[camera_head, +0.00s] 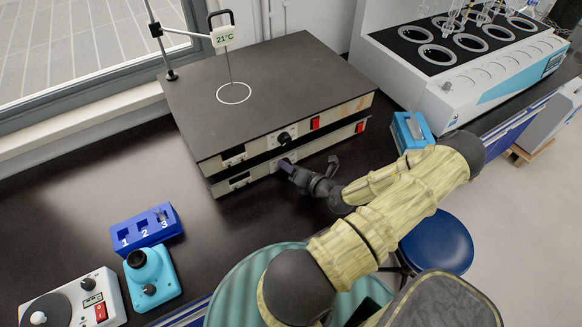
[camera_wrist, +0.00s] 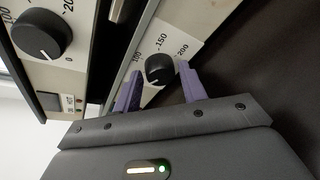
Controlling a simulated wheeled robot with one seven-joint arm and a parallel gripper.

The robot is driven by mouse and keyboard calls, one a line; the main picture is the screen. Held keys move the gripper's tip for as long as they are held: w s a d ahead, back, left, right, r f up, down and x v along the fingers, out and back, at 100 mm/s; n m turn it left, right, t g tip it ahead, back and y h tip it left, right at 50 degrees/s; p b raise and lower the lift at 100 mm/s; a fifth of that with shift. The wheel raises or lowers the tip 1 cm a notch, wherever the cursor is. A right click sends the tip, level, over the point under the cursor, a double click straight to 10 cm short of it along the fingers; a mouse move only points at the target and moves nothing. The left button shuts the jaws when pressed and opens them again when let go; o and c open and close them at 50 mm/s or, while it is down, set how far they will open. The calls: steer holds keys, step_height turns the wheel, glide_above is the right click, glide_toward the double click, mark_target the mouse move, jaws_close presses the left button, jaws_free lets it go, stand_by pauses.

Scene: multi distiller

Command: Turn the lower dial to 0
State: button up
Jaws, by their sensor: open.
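Two flat hot plates are stacked on the dark bench. The lower dial, a black knob (camera_wrist: 159,69), is on the lower unit's front panel, with 100, 150 and 200 marks beside it. A small pale mark shows near its edge, but its exact setting is hard to read. My gripper (camera_wrist: 161,70) is open, with one purple finger on each side of the lower dial. Whether the fingers touch it is unclear. In the head view my gripper (camera_head: 284,165) is at the lower unit's front, hiding that dial. The upper dial (camera_wrist: 42,35) shows at the wrist view's left.
The upper hot plate (camera_head: 265,90) overhangs just above my gripper. A blue box (camera_head: 411,131) stands right of the units. A white multi-well apparatus (camera_head: 450,65) is at the back right. A blue numbered rack (camera_head: 146,227) and small devices are at the left front.

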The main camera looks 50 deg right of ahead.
steer(key=c, duration=0.7)
steer(key=shift+a+r+n+p, duration=0.15)
steer(key=shift+n+p, duration=0.15)
steer(key=shift+p, duration=0.35)
steer(key=shift+r+n+g+h+p, duration=0.1)
steer(key=shift+n+g+h+p, duration=0.25)
steer(key=shift+p, duration=0.35)
steer(key=n+h+p, duration=0.1)
steer(key=n+p, duration=0.1)
steer(key=shift+w+a+n+g+p, duration=0.1)
steer(key=shift+n+g+p, duration=0.15)
steer(key=shift+p, duration=0.05)
steer(key=n+h+p, duration=0.1)
steer(key=n, duration=0.1)
steer(key=shift+a+n+h, duration=0.15)
steer(key=shift+n+h, duration=0.1)
steer(key=shift+n, duration=0.05)
steer(key=shift+n+g+h+p, duration=0.4)
steer(key=shift+n+h, duration=0.3)
steer(key=shift+n, duration=0.4)
